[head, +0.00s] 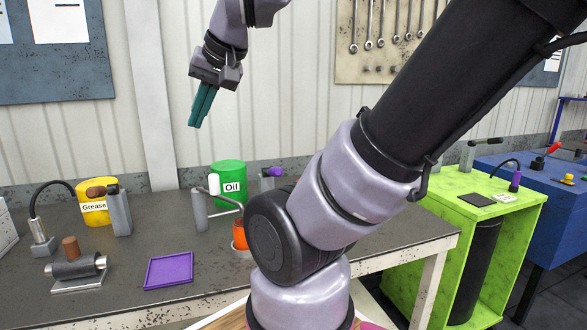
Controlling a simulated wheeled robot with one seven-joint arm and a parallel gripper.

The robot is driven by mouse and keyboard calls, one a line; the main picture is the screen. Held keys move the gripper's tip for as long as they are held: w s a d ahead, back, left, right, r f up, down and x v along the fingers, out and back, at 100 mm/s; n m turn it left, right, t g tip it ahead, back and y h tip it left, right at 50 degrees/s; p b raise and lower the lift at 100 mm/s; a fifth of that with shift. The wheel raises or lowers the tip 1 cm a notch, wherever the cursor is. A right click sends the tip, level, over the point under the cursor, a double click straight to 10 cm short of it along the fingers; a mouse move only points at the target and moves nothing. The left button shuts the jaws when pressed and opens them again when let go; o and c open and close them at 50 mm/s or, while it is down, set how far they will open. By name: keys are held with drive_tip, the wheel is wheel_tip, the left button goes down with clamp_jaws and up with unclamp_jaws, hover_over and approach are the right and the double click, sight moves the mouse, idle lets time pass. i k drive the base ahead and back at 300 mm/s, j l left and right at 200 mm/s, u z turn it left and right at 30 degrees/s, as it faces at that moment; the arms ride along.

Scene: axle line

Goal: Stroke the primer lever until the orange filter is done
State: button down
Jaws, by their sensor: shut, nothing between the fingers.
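My gripper (201,108), with teal fingers pressed together, is shut and empty. It hangs high above the bench, in front of the wall, apart from everything on the bench. The orange filter (241,236) stands on the bench beside my arm, which hides part of it. A grey bent spout or lever frame (199,212) with a white knob (213,184) stands just left of the filter, in front of the green Oil can (229,180). I cannot tell for certain which part is the primer lever. The filter's fill state cannot be seen.
On the bench are a yellow Grease can (97,208), a grey block with a brown handle (119,212), a roller on a stand (74,268) and a purple tray (169,270). A lime-green cabinet (455,202) and blue bench (552,188) stand right. My arm blocks the middle.

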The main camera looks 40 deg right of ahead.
sight(276, 171)
drive_tip(key=z, duration=0.95)
